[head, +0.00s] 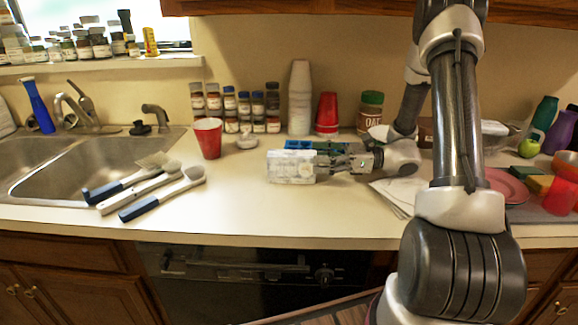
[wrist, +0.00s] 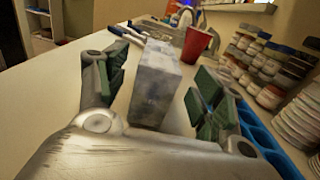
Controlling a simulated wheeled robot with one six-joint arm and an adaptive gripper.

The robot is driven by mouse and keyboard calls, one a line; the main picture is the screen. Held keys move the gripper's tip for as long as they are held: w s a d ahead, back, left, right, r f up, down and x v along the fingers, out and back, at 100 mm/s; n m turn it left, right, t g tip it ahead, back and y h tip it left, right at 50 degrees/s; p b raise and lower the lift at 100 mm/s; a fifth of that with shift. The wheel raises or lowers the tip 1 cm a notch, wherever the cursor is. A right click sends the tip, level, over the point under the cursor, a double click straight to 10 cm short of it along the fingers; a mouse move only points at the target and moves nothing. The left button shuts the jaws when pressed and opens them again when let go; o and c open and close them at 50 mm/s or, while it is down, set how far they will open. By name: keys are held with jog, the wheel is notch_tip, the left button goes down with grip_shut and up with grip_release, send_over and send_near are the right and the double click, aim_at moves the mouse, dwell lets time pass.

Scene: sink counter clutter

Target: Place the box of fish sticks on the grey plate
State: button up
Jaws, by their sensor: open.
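A whitish-grey, blotchy box (head: 291,166), probably the box of fish sticks, lies on the counter in the middle of the head view. My gripper (head: 335,160) is low over the counter at the box's right end. In the wrist view the box (wrist: 158,72) stands between and ahead of the two green-padded fingers, with visible gaps on both sides. My gripper (wrist: 157,88) is open and holds nothing. I cannot make out a grey plate; a reddish-pink plate (head: 507,187) lies at the right, partly behind my arm.
A blue tray (head: 300,145) is just behind the box. Brushes (head: 140,188) lie at the left by the sink (head: 90,165). A red cup (head: 208,138), spice jars and stacked cups (head: 300,98) stand behind. Papers (head: 400,193) lie right of the box. The front counter is clear.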

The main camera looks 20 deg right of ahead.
aim_at(292, 153)
jog(key=x, duration=0.7)
jog(key=shift+a+f, duration=0.1)
jog(key=shift+a, duration=0.3)
jog(key=c, duration=1.4)
